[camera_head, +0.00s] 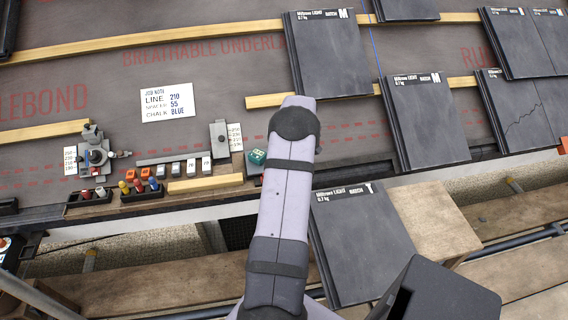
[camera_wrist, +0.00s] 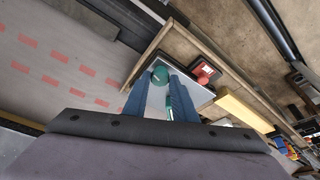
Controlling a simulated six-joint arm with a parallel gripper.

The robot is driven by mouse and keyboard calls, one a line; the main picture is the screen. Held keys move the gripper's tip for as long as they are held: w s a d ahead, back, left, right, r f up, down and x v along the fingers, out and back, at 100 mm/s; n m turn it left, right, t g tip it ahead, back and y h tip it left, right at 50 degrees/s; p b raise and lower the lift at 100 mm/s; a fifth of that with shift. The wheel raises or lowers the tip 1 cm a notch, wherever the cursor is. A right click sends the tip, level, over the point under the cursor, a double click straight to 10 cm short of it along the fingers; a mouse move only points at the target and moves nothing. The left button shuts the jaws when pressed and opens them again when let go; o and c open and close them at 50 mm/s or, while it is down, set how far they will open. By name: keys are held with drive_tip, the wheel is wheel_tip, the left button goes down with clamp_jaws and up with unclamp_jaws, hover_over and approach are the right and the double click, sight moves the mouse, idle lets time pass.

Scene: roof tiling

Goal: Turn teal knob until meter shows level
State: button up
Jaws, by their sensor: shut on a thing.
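The teal knob (camera_wrist: 160,75) shows in the wrist view between the tips of my two blue fingers. My gripper (camera_wrist: 157,86) is shut on it, and the fingers hide part of its sides. A pale plate (camera_wrist: 192,92) lies around and under the fingers. In the head view a small teal piece (camera_head: 257,157) with light marks sits left of my arm; I cannot tell whether it is the knob or part of a device. My gripper is hidden in the head view. No meter reading is legible.
A job note (camera_head: 167,103) lies on the grey underlay. Left of my arm are a yellow wood strip (camera_head: 205,183), a black tray of coloured pieces (camera_head: 142,190) and a grey clamp-like device (camera_head: 93,156). Dark tiles (camera_head: 425,120) lie on the right, with one lower tile (camera_head: 350,245) beside my arm.

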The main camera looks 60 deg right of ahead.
drive_tip(key=shift+w+d+r+n+y+b, duration=0.15)
drive_tip(key=shift+n+y+b, duration=0.2)
drive_tip(key=shift+n, duration=0.45)
drive_tip(key=shift+d+r+n+y+b, duration=0.15)
drive_tip(key=shift+n+b, duration=0.25)
drive_tip(key=shift+n, duration=0.4)
drive_tip(key=shift+a, duration=0.1)
drive_tip(key=o, duration=1)
drive_tip(key=shift+a, duration=0.1)
drive_tip(key=shift+o, duration=0.2)
drive_tip(key=shift+f, duration=0.1)
drive_tip(key=v, duration=0.7)
